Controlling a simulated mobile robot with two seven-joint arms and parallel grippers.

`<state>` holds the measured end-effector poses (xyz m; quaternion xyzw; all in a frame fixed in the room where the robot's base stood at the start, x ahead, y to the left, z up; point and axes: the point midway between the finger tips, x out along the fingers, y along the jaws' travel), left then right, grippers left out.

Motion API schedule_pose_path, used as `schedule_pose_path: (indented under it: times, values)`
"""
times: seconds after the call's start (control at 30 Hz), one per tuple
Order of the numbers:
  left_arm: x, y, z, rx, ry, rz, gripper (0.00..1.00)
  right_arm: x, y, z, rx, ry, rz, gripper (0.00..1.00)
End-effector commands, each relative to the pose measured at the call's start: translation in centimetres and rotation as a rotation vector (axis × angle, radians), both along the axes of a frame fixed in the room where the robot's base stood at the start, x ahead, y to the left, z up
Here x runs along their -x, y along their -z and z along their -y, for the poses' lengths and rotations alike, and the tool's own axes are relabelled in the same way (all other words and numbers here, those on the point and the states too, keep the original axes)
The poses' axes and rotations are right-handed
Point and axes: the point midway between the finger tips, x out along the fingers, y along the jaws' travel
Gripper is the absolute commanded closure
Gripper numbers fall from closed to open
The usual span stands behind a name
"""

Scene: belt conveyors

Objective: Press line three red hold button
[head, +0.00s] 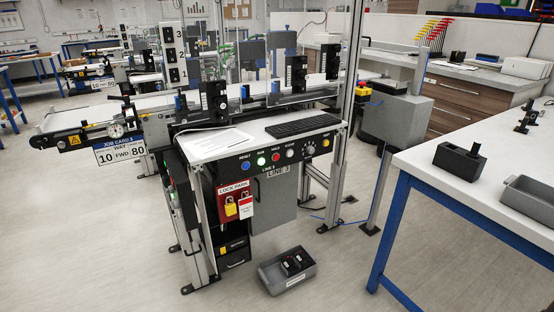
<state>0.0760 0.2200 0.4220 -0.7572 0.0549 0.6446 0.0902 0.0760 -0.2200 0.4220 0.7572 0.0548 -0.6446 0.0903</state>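The line three console stands in the middle of the head view, with a dark panel on its front edge and a LINE 3 label (278,170) below the buttons. The red hold button (276,157) is on this panel. A lit green run button (261,160) and a blue reset button (245,165) are to its left. A white clear button (290,152) is to its right, then a knob (310,148). Nothing covers the red button. Neither of my grippers is in view.
A red lock park board (234,203) with padlocks hangs below the panel. A grey bin (287,270) lies on the floor in front. A white table with a blue frame (405,190) stands at right. The console top holds papers and a keyboard (301,126). Open floor lies in front.

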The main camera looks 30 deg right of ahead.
Motion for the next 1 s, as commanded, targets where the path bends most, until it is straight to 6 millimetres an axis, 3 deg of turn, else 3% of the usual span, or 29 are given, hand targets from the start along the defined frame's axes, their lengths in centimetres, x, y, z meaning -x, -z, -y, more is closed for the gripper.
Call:
schedule_pose_path:
  times: [0.17,1.0]
  values:
    - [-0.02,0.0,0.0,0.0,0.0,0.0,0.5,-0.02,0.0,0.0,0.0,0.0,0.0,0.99]
    - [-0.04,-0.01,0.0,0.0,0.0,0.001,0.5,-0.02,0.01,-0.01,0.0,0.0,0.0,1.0]
